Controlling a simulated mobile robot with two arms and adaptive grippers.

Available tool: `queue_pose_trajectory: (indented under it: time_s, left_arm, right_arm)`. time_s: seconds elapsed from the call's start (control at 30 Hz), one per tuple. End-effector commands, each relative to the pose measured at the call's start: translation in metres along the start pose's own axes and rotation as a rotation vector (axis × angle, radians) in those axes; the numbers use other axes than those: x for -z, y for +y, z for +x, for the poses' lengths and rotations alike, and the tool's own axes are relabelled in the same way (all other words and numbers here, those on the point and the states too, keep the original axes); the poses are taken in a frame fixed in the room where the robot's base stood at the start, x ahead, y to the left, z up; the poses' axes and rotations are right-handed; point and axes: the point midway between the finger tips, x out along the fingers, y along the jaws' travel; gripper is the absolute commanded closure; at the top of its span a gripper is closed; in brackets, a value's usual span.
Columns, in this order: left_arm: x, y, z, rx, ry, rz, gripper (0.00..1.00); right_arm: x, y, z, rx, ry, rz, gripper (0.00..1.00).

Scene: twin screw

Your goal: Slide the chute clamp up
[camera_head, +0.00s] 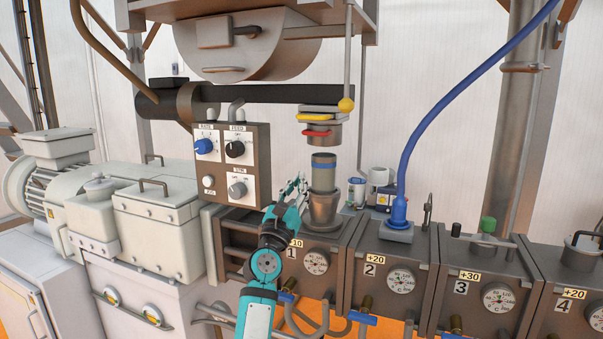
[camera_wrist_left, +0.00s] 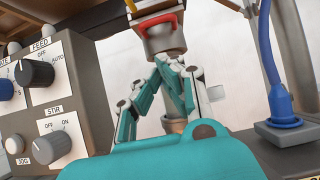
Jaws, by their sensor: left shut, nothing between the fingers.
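Above barrel section 1 hangs a grey chute outlet (camera_head: 322,135) with a red handle (camera_head: 316,133) and a yellow handle (camera_head: 318,117). Below it, a grey sleeve with a blue band (camera_head: 323,163) stands upright in a flared collar (camera_head: 323,208); a gap shows between outlet and sleeve. I cannot tell which part is the clamp. My left gripper (camera_head: 298,186) is just left of the sleeve, pointing up, shut and empty. In the left wrist view its fingers (camera_wrist_left: 170,62) meet below the red-handled outlet (camera_wrist_left: 158,30) and partly hide what stands behind. My right gripper is not in view.
A control box (camera_head: 234,163) with knobs hangs left of the gripper. A yellow ball (camera_head: 346,105) on a rod hangs right of the outlet. A blue hose (camera_head: 430,112) drops to section 2.

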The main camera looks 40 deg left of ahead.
Motion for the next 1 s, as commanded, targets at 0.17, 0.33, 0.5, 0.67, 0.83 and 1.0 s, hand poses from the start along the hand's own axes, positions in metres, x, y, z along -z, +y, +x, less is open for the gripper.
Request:
queue_pose_trajectory:
  time_s: [0.17, 0.33, 0.5, 0.67, 0.83, 1.0]
  left_arm:
    - [0.001, 0.0, -0.025, -0.001, -0.001, 0.0, 1.0]
    - [-0.001, 0.001, -0.031, -0.002, -0.001, 0.002, 1.0]
    - [-0.001, 0.001, -0.031, -0.001, -0.001, 0.001, 1.0]
    - [-0.001, 0.001, -0.031, -0.001, -0.001, 0.001, 1.0]
    - [-0.001, 0.001, -0.03, -0.001, -0.001, 0.001, 1.0]
    - [-0.001, 0.001, -0.03, -0.001, -0.001, 0.001, 1.0]
  right_arm:
    - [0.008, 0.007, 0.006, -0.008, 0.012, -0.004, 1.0]
    - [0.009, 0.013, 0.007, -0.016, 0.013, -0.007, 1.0]
    - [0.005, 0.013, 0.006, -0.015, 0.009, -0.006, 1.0]
    - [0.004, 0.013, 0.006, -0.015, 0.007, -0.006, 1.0]
    - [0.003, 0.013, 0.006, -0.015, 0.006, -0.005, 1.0]
    - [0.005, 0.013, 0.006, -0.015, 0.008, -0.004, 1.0]
